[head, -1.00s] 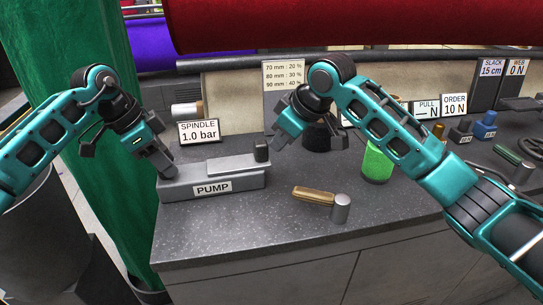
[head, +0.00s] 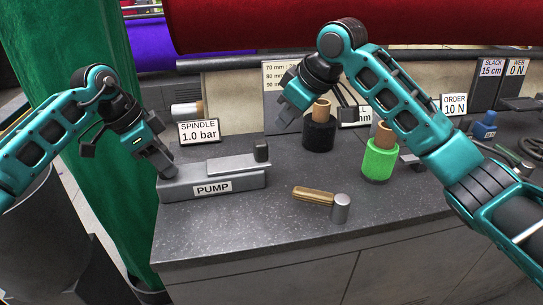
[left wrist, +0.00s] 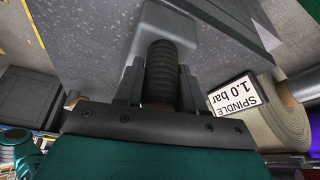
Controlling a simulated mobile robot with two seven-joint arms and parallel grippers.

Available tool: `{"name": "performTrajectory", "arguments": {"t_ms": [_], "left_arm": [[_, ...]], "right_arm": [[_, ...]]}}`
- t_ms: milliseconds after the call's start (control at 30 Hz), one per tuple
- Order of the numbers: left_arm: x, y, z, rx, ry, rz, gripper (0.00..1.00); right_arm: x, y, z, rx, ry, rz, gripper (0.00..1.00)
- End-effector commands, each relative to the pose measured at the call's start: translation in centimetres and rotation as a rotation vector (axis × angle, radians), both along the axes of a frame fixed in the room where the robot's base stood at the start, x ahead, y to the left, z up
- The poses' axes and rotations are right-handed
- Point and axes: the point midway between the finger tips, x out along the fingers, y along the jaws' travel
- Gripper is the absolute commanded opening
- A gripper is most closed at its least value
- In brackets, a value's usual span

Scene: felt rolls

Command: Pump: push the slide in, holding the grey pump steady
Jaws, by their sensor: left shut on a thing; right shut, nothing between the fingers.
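The grey pump (head: 168,188), labelled PUMP, sits near the left front of the dark counter. Its lighter grey slide (head: 225,165) lies along the top, with a black knob (head: 261,150) upright at the right end. My left gripper (head: 168,172) is at the pump's left end. In the left wrist view its fingers are shut around a dark ribbed grip (left wrist: 160,70) in front of a grey block; the slide is not clearly seen there. My right gripper (head: 285,115) is shut and empty, raised above and to the right of the knob, apart from it.
A wooden-handled tool with a metal head (head: 340,208) lies right of the pump. A green roll (head: 380,160) and a black roll (head: 319,136) stand behind. The SPINDLE 1.0 bar sign (head: 199,132) stands behind the pump. The counter's front is clear.

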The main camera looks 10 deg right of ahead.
Motion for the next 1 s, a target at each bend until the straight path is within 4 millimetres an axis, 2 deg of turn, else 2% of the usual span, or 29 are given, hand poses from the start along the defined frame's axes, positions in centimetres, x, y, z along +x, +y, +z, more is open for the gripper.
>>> {"name": "performTrajectory", "arguments": {"t_ms": [333,367,633,833,1000], "left_arm": [[-0.11,-0.01,-0.33,0.004,0.006,-0.001,0.00],[-0.11,-0.01,-0.33,0.004,0.006,-0.002,0.41],[-0.05,-0.02,-0.14,0.001,0.002,-0.001,0.67],[-0.02,-0.01,-0.05,0.001,0.001,0.000,0.70],[-0.01,0.00,-0.02,0.001,0.000,0.000,0.86]], "right_arm": [[0.01,-0.02,-0.08,0.000,0.000,-0.001,0.00],[0.01,-0.01,-0.09,0.000,0.000,-0.001,0.00],[0.01,0.00,-0.08,0.000,0.000,-0.001,0.00],[0.01,0.00,-0.07,0.000,0.000,-0.001,0.00],[0.01,0.00,-0.07,0.000,0.000,-0.001,0.00]]}}
